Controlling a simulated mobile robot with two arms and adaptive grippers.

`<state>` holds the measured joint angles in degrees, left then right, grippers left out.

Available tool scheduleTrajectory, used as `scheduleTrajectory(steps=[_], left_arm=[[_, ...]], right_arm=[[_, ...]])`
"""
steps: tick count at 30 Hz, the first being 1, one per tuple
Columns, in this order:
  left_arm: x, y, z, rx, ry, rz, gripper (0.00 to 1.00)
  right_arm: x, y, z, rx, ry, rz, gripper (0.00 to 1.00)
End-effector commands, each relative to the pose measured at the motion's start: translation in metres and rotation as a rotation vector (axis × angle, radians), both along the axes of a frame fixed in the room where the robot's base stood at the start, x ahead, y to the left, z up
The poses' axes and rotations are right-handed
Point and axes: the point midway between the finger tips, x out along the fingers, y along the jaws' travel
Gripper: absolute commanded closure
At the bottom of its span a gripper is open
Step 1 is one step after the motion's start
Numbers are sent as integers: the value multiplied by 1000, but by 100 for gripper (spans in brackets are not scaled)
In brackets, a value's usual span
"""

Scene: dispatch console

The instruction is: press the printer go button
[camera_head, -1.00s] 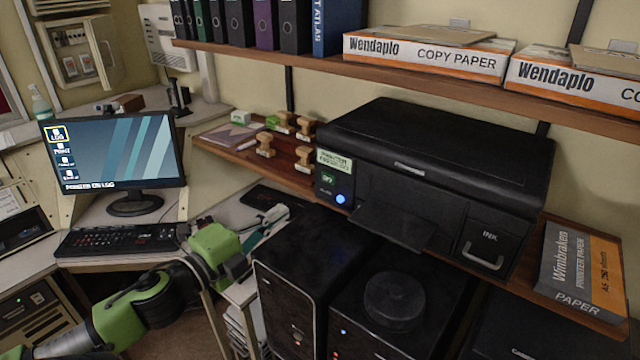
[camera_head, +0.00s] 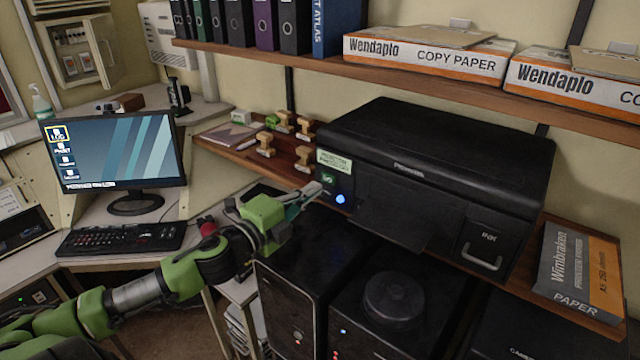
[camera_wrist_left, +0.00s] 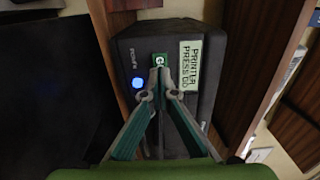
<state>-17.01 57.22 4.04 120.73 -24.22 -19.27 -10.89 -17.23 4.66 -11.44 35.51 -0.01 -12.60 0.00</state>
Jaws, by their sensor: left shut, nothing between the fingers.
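The black printer (camera_head: 430,165) stands on the wooden shelf. Its front left panel carries a pale label (camera_head: 334,161), a green go button (camera_head: 328,179) and a lit blue round button (camera_head: 340,199). My left gripper (camera_head: 314,190) is shut and empty, its fingertips at the left of the panel, close to the go button. In the left wrist view the closed fingertips (camera_wrist_left: 160,78) lie just below the green go button (camera_wrist_left: 160,60), covering its lower part. The lit blue button (camera_wrist_left: 138,83) is left of them. I cannot tell whether the tips touch the button. My right gripper is not in view.
Wooden stamps (camera_head: 266,145) stand on the shelf left of the printer. Two black computer towers (camera_head: 300,285) stand below it. A monitor (camera_head: 112,152) and keyboard (camera_head: 120,239) are on the left desk. A printer paper box (camera_head: 580,270) lies to the right.

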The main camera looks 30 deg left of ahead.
Motion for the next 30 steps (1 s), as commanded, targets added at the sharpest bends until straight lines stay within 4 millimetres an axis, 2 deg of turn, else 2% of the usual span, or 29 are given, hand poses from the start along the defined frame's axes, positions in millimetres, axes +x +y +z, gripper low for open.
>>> scheduleTrajectory(steps=[9,25,30], left_arm=[[28,-2,2,0,-1,1,100],[34,-3,0,0,1,0,100],[41,-3,2,-2,-1,1,100]], right_arm=[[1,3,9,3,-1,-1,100],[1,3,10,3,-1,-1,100],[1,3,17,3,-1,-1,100]])
